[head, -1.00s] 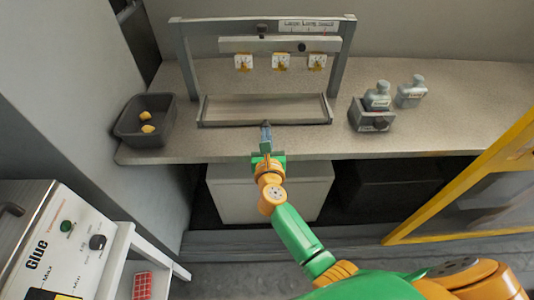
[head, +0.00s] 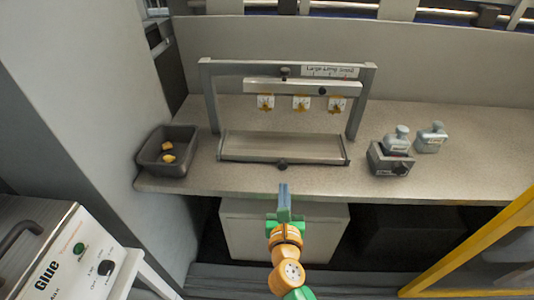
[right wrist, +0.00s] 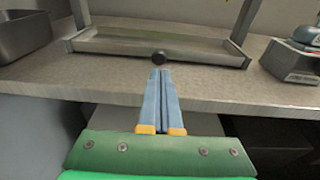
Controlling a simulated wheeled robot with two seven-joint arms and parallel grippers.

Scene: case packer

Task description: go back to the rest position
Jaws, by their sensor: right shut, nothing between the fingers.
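My right gripper (head: 284,190) is shut and empty. In the head view it points up the picture at the counter's front edge, just short of the metal frame stand's tray (head: 284,147). In the right wrist view the blue fingers of the gripper (right wrist: 160,75) lie together, with the dark knob (right wrist: 158,57) of the tray just beyond their tips. The fingers look apart from the knob. My left gripper is not in view.
The counter (head: 330,180) carries a dark bin (head: 150,157) with yellow pieces at left. A scale-like block (head: 390,161) and a grey bottle-shaped weight (head: 431,138) stand at right. A glue machine (head: 70,255) is at lower left, a yellow frame (head: 480,240) at lower right.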

